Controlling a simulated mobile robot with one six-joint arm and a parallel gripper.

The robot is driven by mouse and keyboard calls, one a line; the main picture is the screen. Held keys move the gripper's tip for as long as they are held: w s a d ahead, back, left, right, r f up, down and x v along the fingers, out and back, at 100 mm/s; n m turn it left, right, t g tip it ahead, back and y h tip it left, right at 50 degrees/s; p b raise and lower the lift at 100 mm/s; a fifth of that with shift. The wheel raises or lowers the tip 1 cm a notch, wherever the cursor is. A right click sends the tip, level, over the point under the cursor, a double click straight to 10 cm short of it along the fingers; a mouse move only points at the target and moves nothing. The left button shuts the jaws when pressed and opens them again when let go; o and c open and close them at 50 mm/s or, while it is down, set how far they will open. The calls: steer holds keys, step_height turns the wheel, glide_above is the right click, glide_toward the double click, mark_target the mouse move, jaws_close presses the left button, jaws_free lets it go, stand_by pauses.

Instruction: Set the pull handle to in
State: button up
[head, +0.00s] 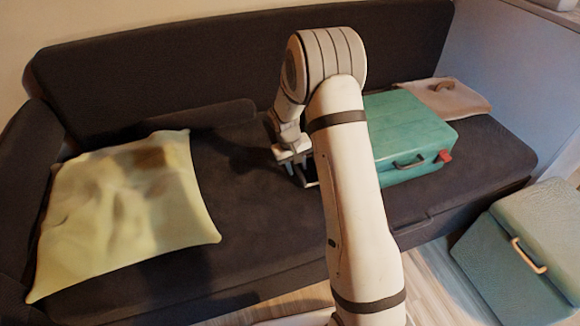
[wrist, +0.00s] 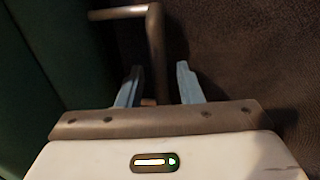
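A teal suitcase (head: 412,135) lies on the dark sofa, partly behind my arm. In the wrist view its dark green side (wrist: 45,60) fills the left edge. A brownish pull handle (wrist: 155,40) stands out from that side, with one rod (wrist: 115,13) and a crossbar visible. My gripper (wrist: 160,68) is open, its pale blue fingers on either side of the crossbar, with a gap visible to each. My gripper (head: 292,156) also shows in the head view, just left of the suitcase, where the handle is mostly hidden.
A yellow-green pillow (head: 125,205) lies on the sofa's left half. A folded beige cloth (head: 460,97) lies beyond the suitcase. A second teal case (head: 525,250) stands on the floor at right. Sofa seat (head: 245,205) between pillow and gripper is clear.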

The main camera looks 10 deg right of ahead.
steer(key=shift+o, duration=0.5)
steer(key=shift+r, duration=0.1)
step_height(320, 180, up, 7)
steer(key=a+p, duration=0.1)
steer(key=p, duration=0.1)
steer(key=shift+s+a+r+p, duration=0.15)
steer(key=shift+a+r+p, duration=0.1)
steer(key=shift+p, duration=0.1)
